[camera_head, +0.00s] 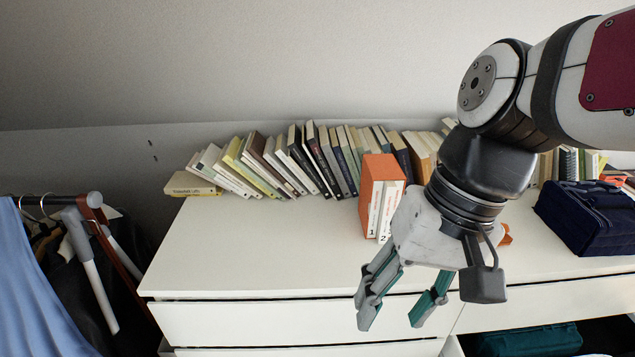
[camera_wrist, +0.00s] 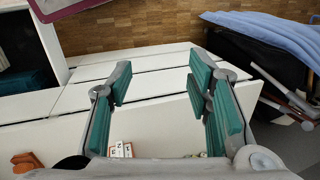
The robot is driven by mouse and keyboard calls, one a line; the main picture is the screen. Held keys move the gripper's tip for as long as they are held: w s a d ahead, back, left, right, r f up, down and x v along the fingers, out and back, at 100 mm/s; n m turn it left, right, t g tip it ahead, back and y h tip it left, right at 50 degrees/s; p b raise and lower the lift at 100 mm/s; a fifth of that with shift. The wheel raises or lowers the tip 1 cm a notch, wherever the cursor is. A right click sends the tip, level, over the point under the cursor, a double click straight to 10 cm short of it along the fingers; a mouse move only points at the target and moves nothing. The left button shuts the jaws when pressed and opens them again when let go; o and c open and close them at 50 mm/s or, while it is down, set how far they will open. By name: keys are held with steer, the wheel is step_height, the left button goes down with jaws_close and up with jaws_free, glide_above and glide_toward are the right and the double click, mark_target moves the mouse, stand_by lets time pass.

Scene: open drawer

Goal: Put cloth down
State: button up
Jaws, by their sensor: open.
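My gripper (camera_head: 393,312) is open, with nothing between its teal-padded fingers. It hangs over the front edge of the white dresser (camera_head: 240,255), fingers pointing down. In the wrist view the open gripper (camera_wrist: 160,88) shows bare white drawer fronts between its fingers.
A row of leaning books (camera_head: 300,160) lines the dresser's back. Orange and white volumes (camera_head: 378,180) stand behind my gripper. A small orange object (camera_wrist: 27,161) is partly hidden in the head view. A clothes rack with light blue fabric (camera_head: 35,290) is at left. The dresser's left top is clear.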

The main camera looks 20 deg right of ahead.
steer(key=shift+s+d+r+n+t+h, duration=0.3)
steer(key=shift+s+d+n+t+h, duration=0.2)
steer(key=shift+s+d+n+h, duration=0.25)
steer(key=shift+s+d+r+n+t+h, duration=0.25)
steer(key=shift+s+d+n+t+h, duration=0.25)
steer(key=shift+d+n+h, duration=0.3)
steer(key=shift+a, duration=0.1)
